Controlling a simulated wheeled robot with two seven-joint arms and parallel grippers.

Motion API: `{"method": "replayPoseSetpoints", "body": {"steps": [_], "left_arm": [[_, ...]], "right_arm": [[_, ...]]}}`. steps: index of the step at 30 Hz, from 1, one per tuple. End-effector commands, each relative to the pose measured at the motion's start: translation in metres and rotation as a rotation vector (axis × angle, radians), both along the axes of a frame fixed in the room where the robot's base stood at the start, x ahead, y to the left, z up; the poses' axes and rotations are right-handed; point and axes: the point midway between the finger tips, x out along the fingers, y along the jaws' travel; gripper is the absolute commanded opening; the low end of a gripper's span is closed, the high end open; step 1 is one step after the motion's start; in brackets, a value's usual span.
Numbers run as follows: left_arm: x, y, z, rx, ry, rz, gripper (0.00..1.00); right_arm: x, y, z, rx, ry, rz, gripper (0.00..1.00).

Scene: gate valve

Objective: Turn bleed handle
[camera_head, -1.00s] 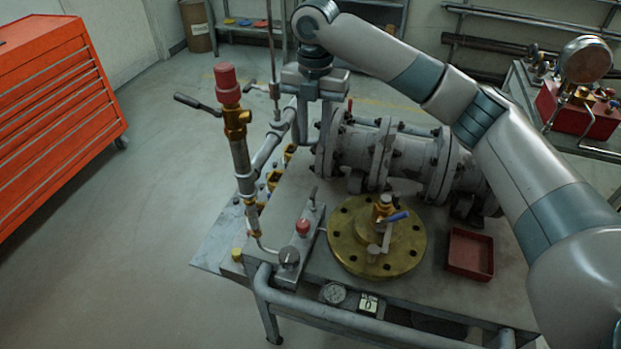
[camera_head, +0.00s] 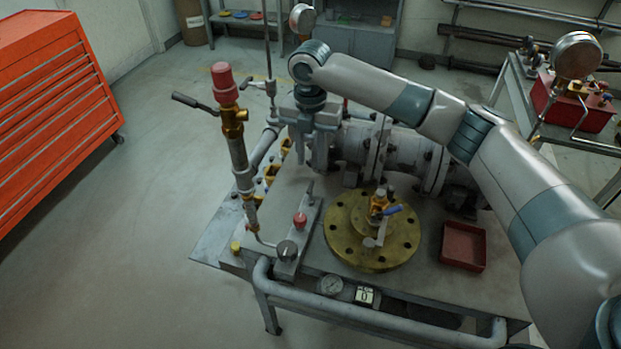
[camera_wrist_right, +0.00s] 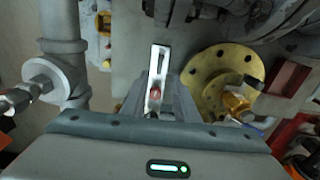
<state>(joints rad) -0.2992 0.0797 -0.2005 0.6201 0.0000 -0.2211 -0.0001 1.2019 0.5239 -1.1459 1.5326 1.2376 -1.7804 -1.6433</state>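A brass flange (camera_head: 345,245) lies on the bench, with a small brass valve (camera_head: 379,203) and a blue-tipped handle (camera_head: 394,210) on it. Left of it is a narrow grey block (camera_head: 306,222) with a red knob (camera_head: 300,220). An upright pipe with a red cap (camera_head: 223,82) carries a dark side lever (camera_head: 195,103). I cannot tell which handle is the bleed handle. My right gripper (camera_head: 315,165) points down above the bench, behind the block, apart from these handles. Its fingers look open and empty; in the right wrist view the red knob (camera_wrist_right: 155,93) shows between them. My left gripper is out of view.
A large grey flanged pipe (camera_head: 400,150) runs behind my right gripper. A red tray (camera_head: 464,246) sits at the bench's right. An orange tool cabinet (camera_head: 50,110) stands left, with free floor between. A side table at right holds a red box (camera_head: 570,105) and gauge.

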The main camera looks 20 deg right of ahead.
Motion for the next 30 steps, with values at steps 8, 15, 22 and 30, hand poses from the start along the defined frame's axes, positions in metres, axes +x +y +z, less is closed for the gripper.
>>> {"method": "replayPoseSetpoints", "body": {"steps": [8,15,22,30], "left_arm": [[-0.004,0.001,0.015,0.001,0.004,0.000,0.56],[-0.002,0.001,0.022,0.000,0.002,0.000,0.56],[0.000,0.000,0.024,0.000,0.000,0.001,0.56],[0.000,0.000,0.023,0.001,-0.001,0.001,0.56]], "right_arm": [[-0.001,0.000,-0.049,-0.001,0.003,-0.001,0.27],[-0.001,0.000,-0.081,-0.001,0.002,-0.002,0.27],[0.000,0.000,-0.093,-0.001,-0.002,0.000,0.27],[0.000,0.000,-0.094,-0.001,-0.001,0.000,0.27]]}}
